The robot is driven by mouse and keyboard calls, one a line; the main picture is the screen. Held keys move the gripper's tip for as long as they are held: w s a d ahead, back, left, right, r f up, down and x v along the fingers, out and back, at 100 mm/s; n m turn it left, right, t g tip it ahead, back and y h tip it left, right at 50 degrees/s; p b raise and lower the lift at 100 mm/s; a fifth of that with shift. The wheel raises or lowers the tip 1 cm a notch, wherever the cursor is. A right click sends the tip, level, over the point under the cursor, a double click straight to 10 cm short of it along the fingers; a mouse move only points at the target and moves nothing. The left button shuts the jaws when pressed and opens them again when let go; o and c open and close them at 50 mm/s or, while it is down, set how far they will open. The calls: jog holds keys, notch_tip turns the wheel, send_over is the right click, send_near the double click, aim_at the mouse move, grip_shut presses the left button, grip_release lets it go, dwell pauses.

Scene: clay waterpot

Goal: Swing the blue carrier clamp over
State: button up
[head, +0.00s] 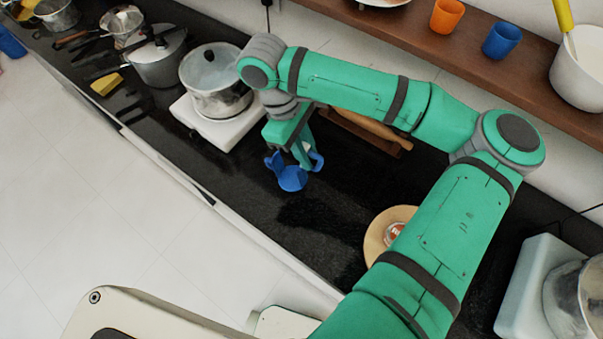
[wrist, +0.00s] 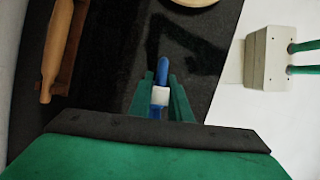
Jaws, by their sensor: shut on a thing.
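The blue carrier clamp (head: 292,179) hangs in my gripper (head: 302,158), over the black countertop in the head view. It has a rounded blue lower part and blue pieces to either side of the fingers. The wrist view shows it as a narrow blue piece (wrist: 162,70) with a white block on it, between the two green fingers of my gripper (wrist: 163,97). My gripper is shut on it. The fingers hide part of the clamp. I cannot tell whether its underside touches the counter.
A steel pot (head: 215,85) on a white stove stands just left of my gripper. A rolling pin (head: 362,124) lies behind it. A round wooden board (head: 384,228) lies to the right, partly behind my arm. Black counter (head: 335,205) between clamp and board is clear.

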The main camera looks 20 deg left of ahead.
jog(key=shift+a, duration=0.15)
jog(key=shift+w+a, duration=0.1)
jog(key=shift+a, duration=0.45)
jog(key=o, duration=1)
jog(key=shift+c, duration=0.2)
